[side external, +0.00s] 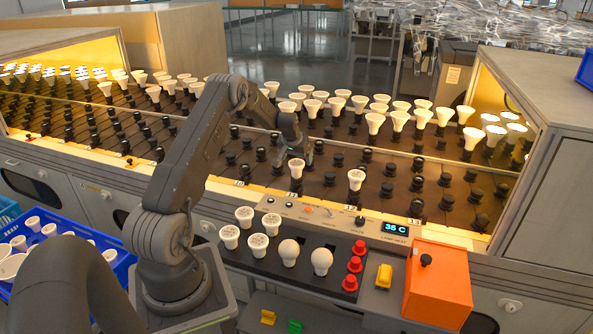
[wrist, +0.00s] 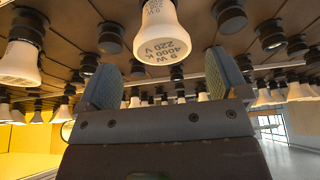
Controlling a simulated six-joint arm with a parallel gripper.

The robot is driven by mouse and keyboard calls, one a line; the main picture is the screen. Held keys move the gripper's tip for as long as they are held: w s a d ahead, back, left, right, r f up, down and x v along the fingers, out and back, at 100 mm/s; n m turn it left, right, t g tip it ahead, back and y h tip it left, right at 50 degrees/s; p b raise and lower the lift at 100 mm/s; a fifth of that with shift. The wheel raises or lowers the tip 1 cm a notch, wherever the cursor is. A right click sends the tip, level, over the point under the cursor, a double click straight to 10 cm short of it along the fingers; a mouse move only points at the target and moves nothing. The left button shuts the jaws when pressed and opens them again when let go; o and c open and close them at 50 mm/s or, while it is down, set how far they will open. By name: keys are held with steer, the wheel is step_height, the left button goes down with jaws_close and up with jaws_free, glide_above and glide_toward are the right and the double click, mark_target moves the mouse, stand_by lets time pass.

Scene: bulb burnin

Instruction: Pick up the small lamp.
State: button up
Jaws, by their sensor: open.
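Many white lamps stand in black sockets on the rack, and I cannot tell for sure which one is the small lamp. My gripper (side external: 294,146) is open just above a white lamp (side external: 296,168) in the front part of the rack. In the wrist view, my gripper (wrist: 165,76) has its two fingers apart and empty. A lamp (wrist: 162,32) marked 9 W 4000 K 220 V shows beyond and between the fingertips, its base in a socket. Another lamp (side external: 356,179) stands to the right; a lamp (wrist: 20,62) also shows at the left of the wrist view.
An orange box (side external: 437,285) stands to the right. A blue crate (side external: 95,237) of lamps is at left. Many empty sockets (side external: 330,179) surround my gripper.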

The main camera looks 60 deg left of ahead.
mark_target(297, 162)
steer(key=shift+s+x, duration=0.2)
steer(key=shift+x, duration=2.45)
steer(key=shift+c, duration=0.2)
steer(key=c, duration=1)
steer(key=shift+o, duration=0.2)
steer(key=shift+r, duration=0.1)
